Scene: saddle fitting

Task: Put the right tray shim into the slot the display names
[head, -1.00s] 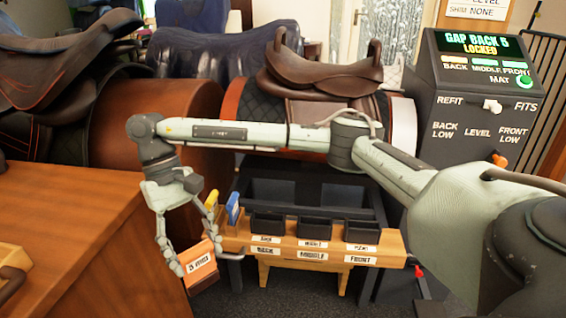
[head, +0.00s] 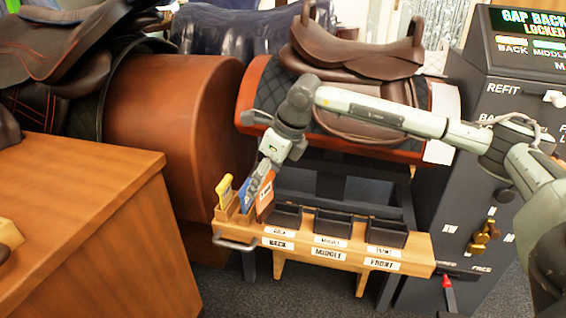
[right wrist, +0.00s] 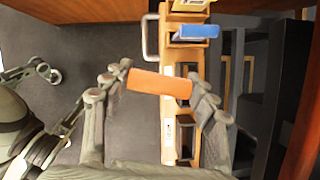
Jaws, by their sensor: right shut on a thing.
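My right gripper (head: 258,196) is shut on an orange shim (head: 266,198), which carries a white label. It holds the shim near the tray's left end, between the blue shim and the BACK slot (head: 285,216). The right wrist view shows the orange shim (right wrist: 160,86) between the fingers. A yellow shim (head: 224,190) and a blue shim (head: 243,194) stand upright in the wooden tray's left end. The MIDDLE slot (head: 333,224) and FRONT slot (head: 386,232) are dark bins. The display (head: 533,22) reads "GAP BACK" and "LOCKED", cut off at right.
A brown saddle (head: 355,60) sits on a stand behind. A wooden desk (head: 90,230) stands at left.

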